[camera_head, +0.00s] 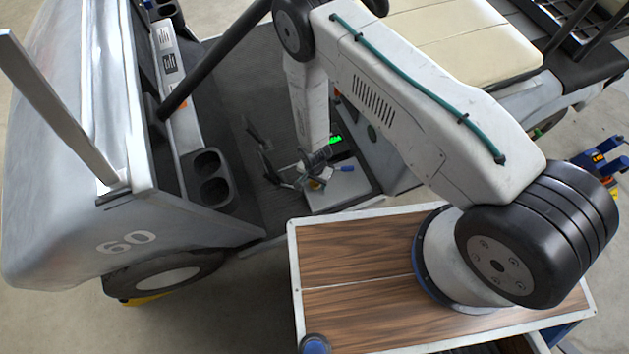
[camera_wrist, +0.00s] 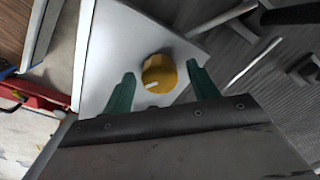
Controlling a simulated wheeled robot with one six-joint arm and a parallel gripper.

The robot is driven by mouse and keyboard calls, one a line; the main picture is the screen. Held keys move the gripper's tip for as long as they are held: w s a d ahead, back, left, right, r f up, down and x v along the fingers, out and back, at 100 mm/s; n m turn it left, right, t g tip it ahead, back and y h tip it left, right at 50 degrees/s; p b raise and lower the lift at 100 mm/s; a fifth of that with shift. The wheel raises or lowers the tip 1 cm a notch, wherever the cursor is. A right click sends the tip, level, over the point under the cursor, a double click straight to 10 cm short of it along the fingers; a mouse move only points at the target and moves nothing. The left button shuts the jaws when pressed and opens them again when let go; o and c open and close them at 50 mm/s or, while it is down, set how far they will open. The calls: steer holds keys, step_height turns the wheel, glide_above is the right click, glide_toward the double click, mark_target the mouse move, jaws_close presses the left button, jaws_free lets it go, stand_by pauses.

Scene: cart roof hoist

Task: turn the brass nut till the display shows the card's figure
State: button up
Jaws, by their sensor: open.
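The brass nut (camera_wrist: 159,73) is a round yellow knob with a white mark on its lower left edge, standing on a white plate (camera_wrist: 112,50) in the wrist view. My gripper (camera_wrist: 161,75) is open, its green fingers on either side of the nut, apart from it as far as I can see. In the head view my gripper (camera_head: 308,172) is low over the white plate (camera_head: 340,192) on the cart floor; the nut is mostly hidden there. A lit green display (camera_head: 336,140) shows just behind; its figure is too small to read. I cannot tell which label is the card.
White labels with dark marks (camera_head: 170,62) lie on the dash at left. A black cup holder (camera_head: 211,178) and a dark slanted post (camera_head: 215,55) stand left of my gripper. A cream seat (camera_head: 460,40) is behind my arm. A wood-topped table (camera_head: 350,250) is in front.

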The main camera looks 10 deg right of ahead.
steer(key=shift+f, duration=0.4)
steer(key=c, duration=1)
steer(key=shift+n, duration=0.3)
